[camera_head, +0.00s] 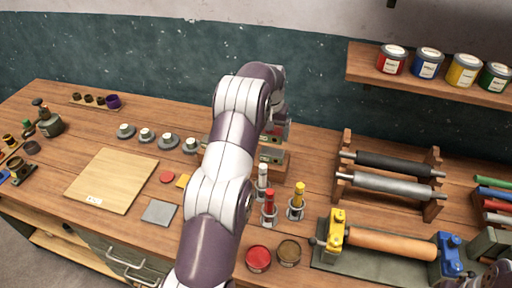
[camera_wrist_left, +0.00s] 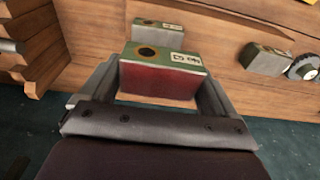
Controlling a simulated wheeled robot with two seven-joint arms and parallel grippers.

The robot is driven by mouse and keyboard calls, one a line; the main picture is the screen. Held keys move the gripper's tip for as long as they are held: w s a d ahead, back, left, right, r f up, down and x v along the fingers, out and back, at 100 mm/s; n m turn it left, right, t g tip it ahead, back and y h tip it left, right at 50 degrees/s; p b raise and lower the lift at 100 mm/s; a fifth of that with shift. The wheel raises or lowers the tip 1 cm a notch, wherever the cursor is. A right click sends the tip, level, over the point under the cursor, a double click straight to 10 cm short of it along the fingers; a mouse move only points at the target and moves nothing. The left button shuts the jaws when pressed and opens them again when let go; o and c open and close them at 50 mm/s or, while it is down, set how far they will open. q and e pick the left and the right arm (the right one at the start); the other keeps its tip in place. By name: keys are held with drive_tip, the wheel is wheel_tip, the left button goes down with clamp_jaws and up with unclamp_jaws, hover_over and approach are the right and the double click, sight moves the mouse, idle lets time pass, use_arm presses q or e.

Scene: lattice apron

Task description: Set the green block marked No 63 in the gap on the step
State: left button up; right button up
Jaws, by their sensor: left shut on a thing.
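My left gripper (camera_wrist_left: 160,76) is shut on a block (camera_wrist_left: 158,80) with a green top, a red side, a dark round spot and a white label. The label is upside down in the left wrist view and seems to read No 63. Behind it, another green block (camera_wrist_left: 158,29) sits on wood, and a grey-green block (camera_wrist_left: 264,59) stands further right. In the head view my left arm hides most of the gripper and part of the wooden step (camera_head: 284,160). The gap on the step cannot be made out clearly.
Ink rollers in a wooden rack (camera_head: 387,185) stand to the right. Upright red (camera_head: 269,207) and yellow (camera_head: 297,200) tubes stand in front of the step. A wooden board (camera_head: 112,180) lies at left. Paint tins (camera_head: 428,63) sit on the wall shelf.

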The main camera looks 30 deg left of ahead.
use_arm(q)
drive_tip(key=a+f, duration=0.2)
drive_tip(key=shift+s+a+f+b, duration=0.1)
drive_tip(key=shift+s+a+b, duration=0.25)
drive_tip(key=shift+b, duration=0.05)
drive_tip(key=a+f+p, duration=0.1)
drive_tip(key=a, duration=0.1)
drive_tip(key=s+a+f+p, duration=0.1)
drive_tip(key=a, duration=0.1)
drive_tip(key=a+f+p, duration=0.1)
drive_tip(key=a, duration=0.2)
drive_tip(key=shift+s+f, duration=0.15)
drive_tip(key=shift+f, duration=0.05)
drive_tip(key=shift+a+f+p, duration=0.15)
drive_tip(key=shift+f+p, duration=0.15)
drive_tip(key=shift+p, duration=0.1)
wheel_tip(320, 180, down, 3)
drive_tip(key=shift+f+p, duration=0.2)
drive_tip(key=shift+p, duration=0.65)
drive_tip(key=shift+f, duration=0.2)
drive_tip(key=shift+s+f+b, duration=0.1)
drive_tip(key=shift+f+b, duration=0.05)
drive_tip(key=shift+b, duration=0.15)
drive_tip(key=o, duration=1.4)
use_arm(e)
wheel_tip(320, 180, up, 3)
drive_tip(key=shift+r, duration=0.15)
drive_tip(key=shift+r, duration=0.15)
